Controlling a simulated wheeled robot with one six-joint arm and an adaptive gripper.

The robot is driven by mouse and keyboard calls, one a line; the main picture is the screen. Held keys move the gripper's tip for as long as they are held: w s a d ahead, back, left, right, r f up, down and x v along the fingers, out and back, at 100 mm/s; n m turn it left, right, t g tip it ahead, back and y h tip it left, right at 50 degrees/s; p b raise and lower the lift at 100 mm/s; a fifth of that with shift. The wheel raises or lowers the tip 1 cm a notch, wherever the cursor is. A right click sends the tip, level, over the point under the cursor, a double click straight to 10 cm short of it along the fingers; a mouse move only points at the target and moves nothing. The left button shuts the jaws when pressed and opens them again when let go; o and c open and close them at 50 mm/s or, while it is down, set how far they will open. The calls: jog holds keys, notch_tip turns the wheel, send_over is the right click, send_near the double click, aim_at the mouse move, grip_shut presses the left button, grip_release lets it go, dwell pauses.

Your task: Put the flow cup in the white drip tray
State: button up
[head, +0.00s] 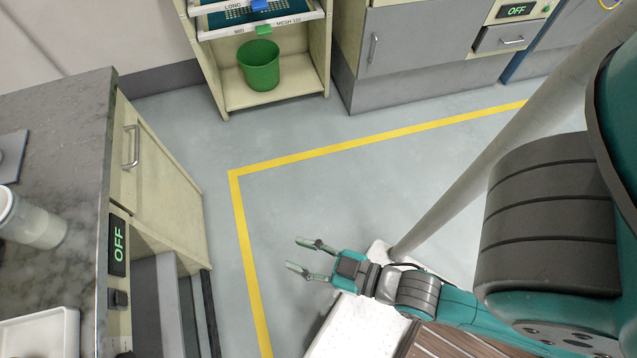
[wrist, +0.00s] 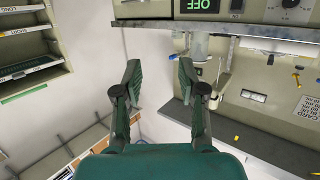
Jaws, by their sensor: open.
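A white tray (head: 42,332), which looks like the drip tray, sits on the dark stone counter at the lower left of the head view, cut off by the frame edge. I cannot make out a flow cup for certain in either view. A whitish, jar-like container (head: 32,222) lies or leans on the same counter, partly cut off. My gripper (head: 303,256) is open and empty over the floor, well to the right of the counter. Its two spread fingers also show in the wrist view (wrist: 158,78), with nothing between them.
The stone counter (head: 62,125) has a cabinet below with an OFF display (head: 118,245). A shelf unit at the back holds a green bucket (head: 260,66). Grey cabinets (head: 415,40) stand at the back right.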

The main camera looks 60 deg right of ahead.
jog(key=s+d+r+m+h, duration=0.2)
jog(key=s+d+h, duration=0.1)
jog(key=s, duration=0.6)
jog(key=shift+s+d+r+g, duration=0.15)
jog(key=shift+d+g, duration=0.15)
jog(key=shift+d, duration=0.5)
